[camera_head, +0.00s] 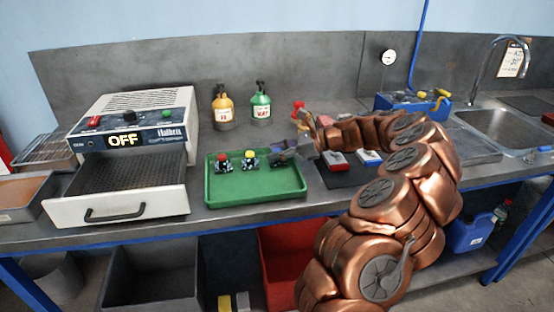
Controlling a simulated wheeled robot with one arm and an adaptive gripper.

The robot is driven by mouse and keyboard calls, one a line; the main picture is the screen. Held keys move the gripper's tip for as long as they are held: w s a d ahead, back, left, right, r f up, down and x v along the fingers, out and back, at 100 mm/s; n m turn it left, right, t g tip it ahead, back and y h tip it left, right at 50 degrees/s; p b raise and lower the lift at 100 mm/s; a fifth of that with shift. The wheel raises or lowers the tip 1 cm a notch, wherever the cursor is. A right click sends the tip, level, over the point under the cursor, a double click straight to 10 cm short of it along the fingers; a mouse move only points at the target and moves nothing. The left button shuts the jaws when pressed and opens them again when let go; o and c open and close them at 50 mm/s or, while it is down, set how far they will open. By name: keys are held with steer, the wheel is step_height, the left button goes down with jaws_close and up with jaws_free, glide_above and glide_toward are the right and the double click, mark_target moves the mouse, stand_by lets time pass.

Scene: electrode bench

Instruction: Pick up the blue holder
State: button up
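The green tray (230,193) lies on the bench. In it stand a red-topped holder (222,162), a yellow-topped holder (250,159) and a dark piece (281,158) towards its right side. I cannot make out a clear blue top on that dark piece. A small bluish-purple patch (295,143) shows just above it, close to my gripper; I cannot tell what it belongs to. My gripper (300,138) is over the tray's back right corner, reaching in from the right. Its fingers are small and partly hidden, so their opening and any grip do not show.
A heater box (130,130) reading OFF has its drawer (120,208) pulled out left of the tray. Yellow (223,108) and green (261,106) bottles stand behind. Right are a dark mat (345,178) with small boxes, a blue toolbox (400,104) and a sink (505,128).

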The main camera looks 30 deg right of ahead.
jaws_close()
steer(key=shift+r, duration=0.15)
stand_by(0.4)
